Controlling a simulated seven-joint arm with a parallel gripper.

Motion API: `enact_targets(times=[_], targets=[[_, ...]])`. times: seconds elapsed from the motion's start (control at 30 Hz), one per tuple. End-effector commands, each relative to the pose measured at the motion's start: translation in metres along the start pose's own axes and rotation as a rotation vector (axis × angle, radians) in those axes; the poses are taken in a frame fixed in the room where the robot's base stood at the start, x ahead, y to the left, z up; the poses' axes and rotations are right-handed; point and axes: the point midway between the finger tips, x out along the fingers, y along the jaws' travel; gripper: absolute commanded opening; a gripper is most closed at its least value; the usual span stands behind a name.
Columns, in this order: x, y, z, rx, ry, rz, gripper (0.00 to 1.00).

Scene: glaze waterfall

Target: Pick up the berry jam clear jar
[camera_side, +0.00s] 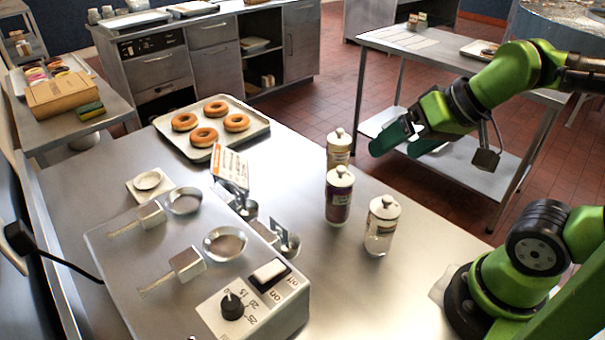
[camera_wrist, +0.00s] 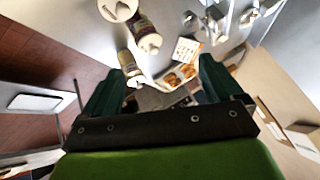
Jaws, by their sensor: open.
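Three clear jars with white lids stand upright on the steel counter. The berry jam jar (camera_side: 338,205), with dark purple contents, is in the middle of the group. It seems to be the middle jar in the wrist view (camera_wrist: 144,28). A jar with tan contents (camera_side: 338,155) stands behind it, and a jar with pale contents (camera_side: 380,235) stands in front to the right. My gripper (camera_side: 408,144) is open and empty, above and right of the jars, apart from them. Its two green fingers also show in the wrist view (camera_wrist: 158,86).
A tray of donuts (camera_side: 253,128) lies on the counter at the back left. A fryer-like unit (camera_side: 200,280) with a knob, a switch and metal scoops fills the front left. A small sign (camera_side: 230,168) stands left of the jars. Bare counter lies around the jars' right side.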

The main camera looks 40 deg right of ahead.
Motion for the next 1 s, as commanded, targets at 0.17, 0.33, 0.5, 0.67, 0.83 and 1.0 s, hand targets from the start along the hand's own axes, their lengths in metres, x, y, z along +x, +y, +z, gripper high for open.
enact_targets(times=[0.17,0.33,0.5,0.67,0.83,1.0], targets=[[0.000,0.001,-0.001,0.000,-0.001,0.002,0.93],[0.000,0.001,-0.001,-0.001,-0.002,0.002,0.93],[0.000,0.001,-0.001,-0.002,-0.002,0.002,0.89],[0.001,0.000,0.000,-0.003,-0.005,0.002,0.89],[0.015,-0.001,-0.003,-0.009,-0.069,0.025,0.89],[0.039,-0.011,-0.030,-0.032,-0.214,0.106,0.89]])
